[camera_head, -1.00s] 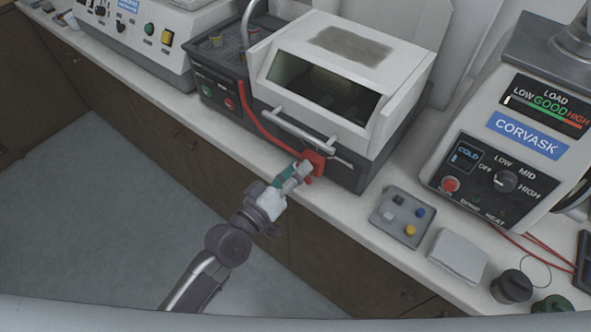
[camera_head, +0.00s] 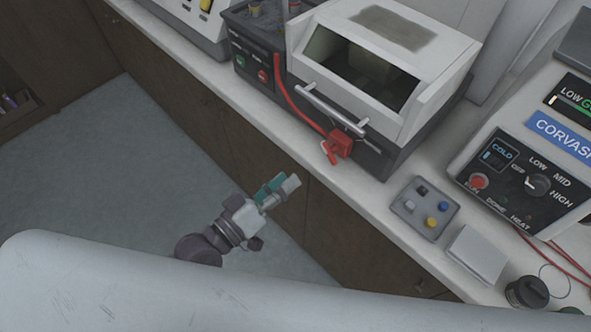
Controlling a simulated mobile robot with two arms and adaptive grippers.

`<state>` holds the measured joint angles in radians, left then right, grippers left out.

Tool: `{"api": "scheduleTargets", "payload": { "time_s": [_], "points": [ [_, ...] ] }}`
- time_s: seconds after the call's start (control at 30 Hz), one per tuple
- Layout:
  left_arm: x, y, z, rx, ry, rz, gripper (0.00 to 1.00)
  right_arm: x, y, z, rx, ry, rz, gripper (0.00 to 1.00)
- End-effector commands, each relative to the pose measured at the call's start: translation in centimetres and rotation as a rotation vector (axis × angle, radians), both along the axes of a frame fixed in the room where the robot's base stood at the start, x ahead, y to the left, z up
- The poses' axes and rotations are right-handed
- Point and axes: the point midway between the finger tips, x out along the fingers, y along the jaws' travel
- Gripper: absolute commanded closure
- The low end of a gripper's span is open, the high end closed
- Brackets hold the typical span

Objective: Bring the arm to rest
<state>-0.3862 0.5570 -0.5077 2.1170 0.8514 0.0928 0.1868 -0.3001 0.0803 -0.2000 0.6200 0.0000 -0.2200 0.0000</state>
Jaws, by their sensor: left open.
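My left gripper (camera_head: 280,187) is in the camera_head view, in front of the bench and over the floor. It is open, with no object visible between its fingers, and it is apart from the white machine (camera_head: 385,65) with the window. A red clamp-like part (camera_head: 338,146) sits at that machine's front lower edge, up and to the right of the gripper. My left forearm is mostly hidden behind a large pale surface across the bottom of the view. My right gripper is not in view.
The white bench top (camera_head: 385,215) runs diagonally. The grey floor (camera_head: 110,170) at left is clear.

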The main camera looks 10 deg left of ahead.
Motion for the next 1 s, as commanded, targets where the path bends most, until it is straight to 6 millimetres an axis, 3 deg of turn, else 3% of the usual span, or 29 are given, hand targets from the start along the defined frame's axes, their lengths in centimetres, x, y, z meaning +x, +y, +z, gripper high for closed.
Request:
{"api": "scheduleTargets", "payload": {
  "time_s": [0.57,0.67,0.77,0.87,1.0],
  "points": [
    [-0.2,0.2,0.0,-0.001,-0.001,0.0,0.59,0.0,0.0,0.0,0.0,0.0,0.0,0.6],
    [0.0,0.4,-0.8,0.016,0.006,0.007,0.59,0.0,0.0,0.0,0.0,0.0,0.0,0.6],
    [0.7,1.3,-3.9,0.085,0.029,0.031,0.59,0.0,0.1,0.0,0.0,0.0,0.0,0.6],
    [1.5,3.1,-9.6,0.213,0.081,0.07,0.59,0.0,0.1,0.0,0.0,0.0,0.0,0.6],
    [1.2,6.8,-19.7,0.435,0.197,0.113,0.59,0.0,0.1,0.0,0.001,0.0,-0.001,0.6]
  ]
}}
